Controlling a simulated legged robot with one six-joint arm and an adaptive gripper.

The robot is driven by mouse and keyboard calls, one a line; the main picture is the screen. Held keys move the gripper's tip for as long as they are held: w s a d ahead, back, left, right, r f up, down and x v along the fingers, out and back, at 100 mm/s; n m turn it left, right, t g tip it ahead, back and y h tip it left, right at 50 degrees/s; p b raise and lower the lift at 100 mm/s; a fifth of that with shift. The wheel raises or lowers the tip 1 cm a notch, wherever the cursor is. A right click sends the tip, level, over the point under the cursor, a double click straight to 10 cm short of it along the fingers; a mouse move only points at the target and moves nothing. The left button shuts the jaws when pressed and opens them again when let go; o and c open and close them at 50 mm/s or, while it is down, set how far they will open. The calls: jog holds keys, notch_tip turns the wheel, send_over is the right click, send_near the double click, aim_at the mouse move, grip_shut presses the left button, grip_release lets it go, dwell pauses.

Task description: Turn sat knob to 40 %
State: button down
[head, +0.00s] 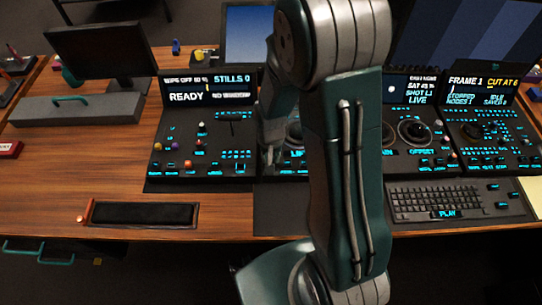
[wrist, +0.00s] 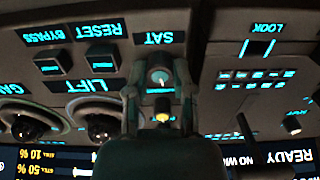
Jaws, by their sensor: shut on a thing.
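The sat knob (wrist: 160,78) shows in the wrist view below the upside-down SAT label, a pale round top with a dark mark. My gripper (wrist: 159,92) is shut on it, with one dark finger on each side. A small yellow-topped knob (wrist: 162,104) lies just below it in the picture, between the fingers. In the head view my arm hides the sat knob and most of the gripper. The panel screen (head: 422,88) there carries a SAT line whose number is too small to read surely, with LIVE below.
RESET (wrist: 103,61) and BYPASS (wrist: 53,63) buttons sit left of the knob in the wrist view, above two trackballs, one under LIFT (wrist: 101,127). Another panel with a LOOK button (wrist: 258,49) lies right. A keyboard (head: 440,203) stands at the desk's front right.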

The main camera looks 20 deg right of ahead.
jog(key=shift+s+n, duration=0.15)
jog(key=shift+n, duration=1.05)
jog(key=c, duration=0.8)
grip_release()
jog(key=shift+o, duration=0.2)
jog(key=shift+a, duration=0.1)
jog(key=shift+r, duration=0.2)
notch_tip(320, 180, up, 12)
jog(key=shift+f, duration=0.25)
jog(key=shift+r, duration=0.1)
